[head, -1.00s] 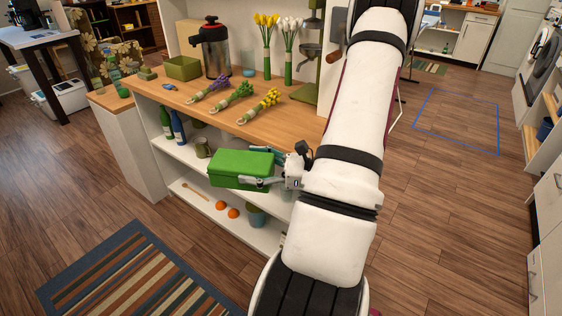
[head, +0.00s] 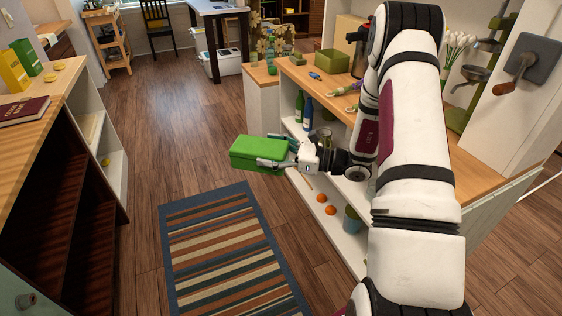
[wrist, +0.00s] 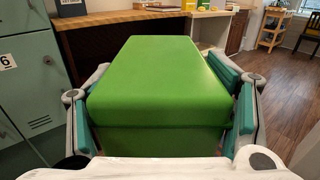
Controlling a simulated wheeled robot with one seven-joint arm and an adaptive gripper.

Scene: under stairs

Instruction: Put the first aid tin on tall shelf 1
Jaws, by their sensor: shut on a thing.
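The first aid tin is a green box (head: 258,152) held in the air in the middle of the head view, clear of the white shelf unit to its right. My gripper (head: 278,155) is shut on it from the right side. In the wrist view the tin (wrist: 155,85) fills the middle, with a teal-padded finger of my gripper (wrist: 160,112) against each side. The tin looks level. No marking shows on its visible faces. I cannot tell which piece of furniture is tall shelf 1.
A white shelf unit with a wooden top (head: 300,75) stands right, holding bottles and oranges. A striped rug (head: 225,250) lies below the tin. A wood-topped shelf unit (head: 62,95) with dark shelves stands left. Grey lockers (wrist: 28,75) show in the wrist view. Floor between is open.

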